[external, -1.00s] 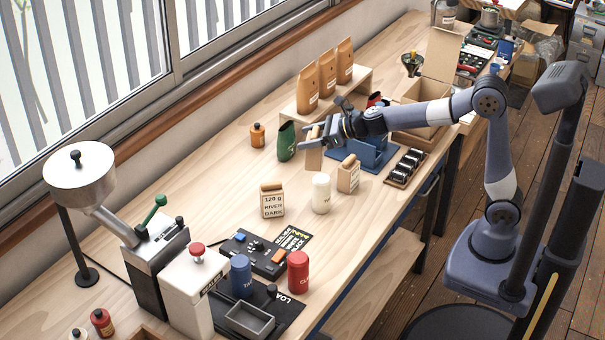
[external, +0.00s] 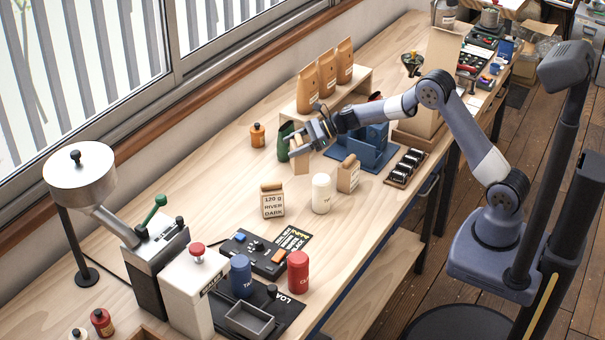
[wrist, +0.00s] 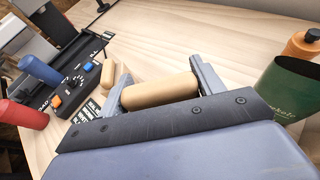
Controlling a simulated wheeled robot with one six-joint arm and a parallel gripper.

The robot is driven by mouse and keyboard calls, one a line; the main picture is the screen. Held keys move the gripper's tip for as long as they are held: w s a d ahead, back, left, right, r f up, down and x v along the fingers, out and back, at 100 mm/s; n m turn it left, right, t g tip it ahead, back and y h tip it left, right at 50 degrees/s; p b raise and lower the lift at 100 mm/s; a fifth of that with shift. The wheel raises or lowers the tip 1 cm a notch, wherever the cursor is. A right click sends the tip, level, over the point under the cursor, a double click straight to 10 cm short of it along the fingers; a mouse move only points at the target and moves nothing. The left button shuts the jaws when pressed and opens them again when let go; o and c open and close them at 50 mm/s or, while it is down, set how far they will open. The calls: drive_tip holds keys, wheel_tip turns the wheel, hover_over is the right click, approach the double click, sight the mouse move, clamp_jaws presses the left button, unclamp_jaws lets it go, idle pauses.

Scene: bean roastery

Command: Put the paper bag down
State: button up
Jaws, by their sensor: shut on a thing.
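My gripper (external: 302,147) is shut on the rolled top of a tan paper bag (external: 301,164). In the wrist view the bag's top (wrist: 160,92) lies between the two fingers (wrist: 162,84); the rest of it is hidden. In the external view the bag hangs upright below my fingers, close to the tabletop; I cannot tell whether its base touches. Another paper bag, labelled 120 g River Dark (external: 272,204), stands nearer the camera. A third paper bag (external: 348,174) stands to the right.
A green pouch (external: 285,141) stands just left of my gripper, with an orange bottle (external: 257,135) beyond. A white canister (external: 321,194) stands between the two standing bags. A blue holder (external: 372,150) is behind on the right. Bare table (external: 215,180) lies to the left.

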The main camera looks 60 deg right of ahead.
sight(292, 163)
wheel_tip(292, 163, down, 7)
drive_tip(key=shift+r+p, duration=0.1)
drive_tip(key=shift+p, duration=0.6)
drive_tip(key=shift+f+b, duration=0.25)
drive_tip(key=shift+b, duration=0.1)
drive_tip(key=o, duration=1.2)
drive_tip(key=shift+o, duration=0.2)
drive_tip(key=shift+r+p, duration=0.2)
drive_tip(key=shift+p, duration=0.1)
drive_tip(key=b+v, duration=0.3)
drive_tip(key=v, duration=0.9)
